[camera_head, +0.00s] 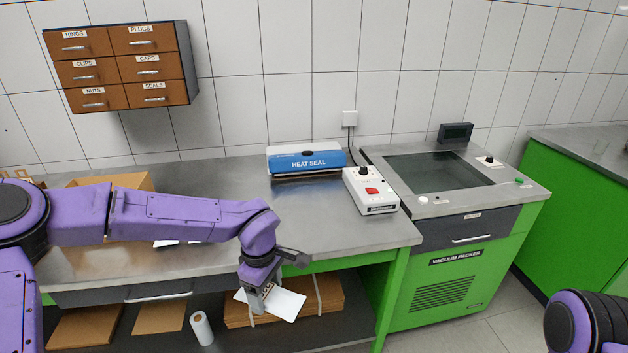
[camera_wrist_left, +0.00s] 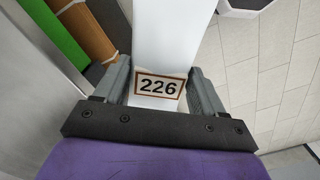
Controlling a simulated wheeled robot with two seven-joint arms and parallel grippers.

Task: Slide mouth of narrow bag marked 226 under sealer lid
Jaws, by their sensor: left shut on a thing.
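The narrow white bag marked 226 (camera_wrist_left: 165,40) is held between the fingers of my left gripper (camera_wrist_left: 158,85), with its label showing in the left wrist view. In the head view the bag (camera_head: 288,305) hangs tilted in front of the bench's front edge, below the worktop. My left gripper (camera_head: 268,290) is shut on its label end there. The heat sealer (camera_head: 306,162), blue and white and marked HEAT SEAL, stands at the back of the bench, well apart from the bag. I cannot tell how far its lid is open. My right gripper is out of view.
A white control box (camera_head: 370,190) with a red switch stands right of the sealer. The vacuum packer (camera_head: 455,265) is farther right. Flat cardboard (camera_head: 330,292) and a white roll (camera_head: 201,328) lie on the lower shelf. The worktop (camera_head: 325,225) before the sealer is clear.

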